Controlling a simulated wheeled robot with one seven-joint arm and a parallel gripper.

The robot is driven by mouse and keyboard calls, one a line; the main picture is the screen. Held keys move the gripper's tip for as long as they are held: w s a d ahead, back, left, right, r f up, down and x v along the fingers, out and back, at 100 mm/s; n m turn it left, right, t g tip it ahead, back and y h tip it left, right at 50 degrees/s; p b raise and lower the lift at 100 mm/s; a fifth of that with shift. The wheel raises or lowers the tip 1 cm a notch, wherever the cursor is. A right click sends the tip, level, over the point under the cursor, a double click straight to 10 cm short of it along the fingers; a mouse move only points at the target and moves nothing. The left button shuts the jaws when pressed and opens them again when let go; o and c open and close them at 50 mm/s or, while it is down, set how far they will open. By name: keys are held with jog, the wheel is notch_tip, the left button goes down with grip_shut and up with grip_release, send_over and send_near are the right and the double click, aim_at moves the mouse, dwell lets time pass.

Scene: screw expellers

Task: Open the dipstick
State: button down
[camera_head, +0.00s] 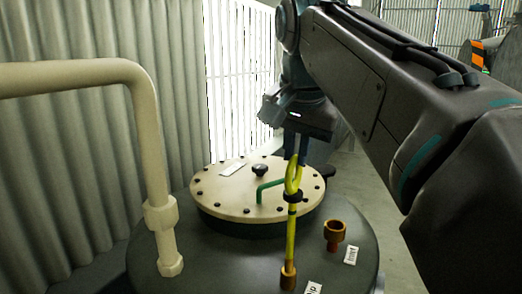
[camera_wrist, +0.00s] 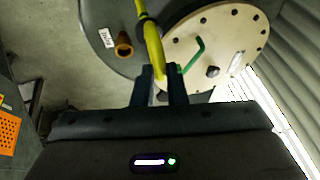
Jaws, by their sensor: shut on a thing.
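The yellow dipstick (camera_head: 292,225) stands upright in its brass fitting (camera_head: 288,275) on top of the dark tank. It has a loop handle at its top and a black collar below the loop. My gripper (camera_head: 296,158) is above it, with its fingers pointing down and shut on the top of the loop. In the wrist view, the gripper's fingers (camera_wrist: 160,85) stand on both sides of the yellow handle (camera_wrist: 153,45). The dipstick's lower end is hidden in the fitting in the head view.
A cream bolted lid (camera_head: 225,193) with a green handle (camera_head: 268,187) and black knob lies behind the dipstick. An open brass inlet (camera_head: 335,233) is to the right. A cream pipe (camera_head: 147,140) rises at left. A corrugated wall (camera_head: 60,160) stands behind.

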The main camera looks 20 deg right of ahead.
jog(key=c, duration=1.5)
grip_release()
jog(key=shift+o, duration=0.2)
jog(key=v, duration=1.3)
jog(key=shift+s+r, duration=0.2)
jog(key=shift+r, duration=0.15)
jog(key=shift+a, duration=0.15)
